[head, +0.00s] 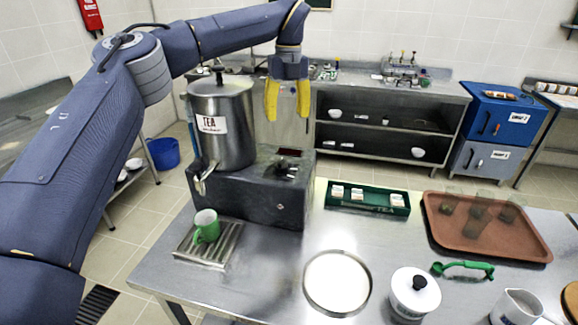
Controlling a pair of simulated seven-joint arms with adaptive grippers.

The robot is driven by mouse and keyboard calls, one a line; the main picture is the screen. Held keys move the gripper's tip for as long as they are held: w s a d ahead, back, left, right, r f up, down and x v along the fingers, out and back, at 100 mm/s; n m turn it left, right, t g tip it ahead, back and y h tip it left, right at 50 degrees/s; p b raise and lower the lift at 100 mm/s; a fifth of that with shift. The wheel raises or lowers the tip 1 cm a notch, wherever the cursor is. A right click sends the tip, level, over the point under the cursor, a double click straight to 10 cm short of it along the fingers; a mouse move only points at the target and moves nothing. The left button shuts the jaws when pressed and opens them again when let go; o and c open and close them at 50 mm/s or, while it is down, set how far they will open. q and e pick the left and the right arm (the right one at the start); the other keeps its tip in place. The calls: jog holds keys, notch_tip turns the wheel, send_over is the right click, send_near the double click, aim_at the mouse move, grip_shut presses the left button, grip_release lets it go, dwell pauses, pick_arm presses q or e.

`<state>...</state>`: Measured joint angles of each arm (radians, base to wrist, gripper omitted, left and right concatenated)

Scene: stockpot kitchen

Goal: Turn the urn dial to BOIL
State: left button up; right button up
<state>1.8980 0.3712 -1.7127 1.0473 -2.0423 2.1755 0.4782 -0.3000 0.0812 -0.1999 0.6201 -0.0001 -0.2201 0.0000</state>
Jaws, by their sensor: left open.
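The urn (228,138) is a tall steel pot labelled TEA, with a lid and a spout, standing on a dark grey base (250,198). A dark panel with a small display (290,152) sits on the base's top at the right. What looks like the dial (285,170) is a dark shape just in front of the display; its marks, including BOIL, are too small to read. My left gripper (287,115) has yellow fingers pointing down and apart. It is empty, above the panel in the picture and apart from it. My right gripper is not in view.
A green mug (206,227) stands on a drip tray (190,250) in front of the urn. A green tea box (352,206), a brown tray (440,235) with glasses, a round plate (309,290) and a white lidded pot (414,292) occupy the steel table (255,285).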

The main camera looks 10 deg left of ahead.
aim_at(282, 161)
pick_arm(q)
jog(key=f, duration=0.5)
jog(key=a+f, duration=0.1)
jog(key=f, duration=1.1)
jog(key=shift+s+a, duration=0.25)
jog(key=shift+a, duration=0.05)
grip_shut()
